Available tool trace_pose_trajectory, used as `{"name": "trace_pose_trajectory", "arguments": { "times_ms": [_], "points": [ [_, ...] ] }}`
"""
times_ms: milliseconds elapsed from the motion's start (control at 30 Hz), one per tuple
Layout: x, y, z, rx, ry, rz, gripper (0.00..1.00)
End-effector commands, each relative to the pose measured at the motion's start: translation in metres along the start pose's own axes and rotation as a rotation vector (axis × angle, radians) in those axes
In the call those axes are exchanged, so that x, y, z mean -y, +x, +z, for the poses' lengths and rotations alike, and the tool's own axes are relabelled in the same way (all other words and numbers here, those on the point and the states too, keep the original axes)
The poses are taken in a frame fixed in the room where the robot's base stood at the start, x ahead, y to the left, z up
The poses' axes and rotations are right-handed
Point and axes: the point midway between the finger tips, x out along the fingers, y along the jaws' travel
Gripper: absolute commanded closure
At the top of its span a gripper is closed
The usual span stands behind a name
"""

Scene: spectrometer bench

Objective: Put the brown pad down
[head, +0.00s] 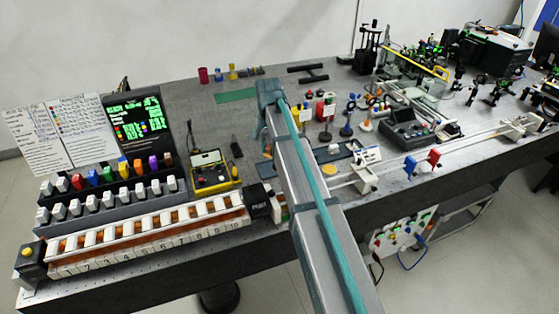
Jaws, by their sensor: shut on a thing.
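My arm reaches up from the bottom of the head view and bends down over the bench near the middle. My gripper is hidden behind the arm, so its fingers and anything between them do not show. I cannot make out the brown pad. A small orange patch shows beside the arm, too small to identify. A flat green mat (237,96) lies on the grey bench (190,115) left of the arm's bend.
A numbered rack (150,238) and rows of coloured-top holders (110,190) fill the front left. A yellow-edged meter case (210,172) stands left of the arm. Rails (450,150), a grey instrument (410,128) and optics crowd the right. Bare bench shows around the green mat.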

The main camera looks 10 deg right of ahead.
Motion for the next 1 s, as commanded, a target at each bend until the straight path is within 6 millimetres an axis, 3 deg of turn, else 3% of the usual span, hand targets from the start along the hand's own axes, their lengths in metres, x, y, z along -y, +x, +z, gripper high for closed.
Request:
{"name": "trace_pose_trajectory", "arguments": {
  "times_ms": [133,633,1000],
  "points": [
    [-0.001,0.021,0.001,0.002,-0.001,0.001,0.98],
    [0.0,0.065,0.001,0.002,-0.003,0.001,0.98],
    [0.0,0.072,0.0,0.0,-0.003,0.0,0.98]
  ]
}}
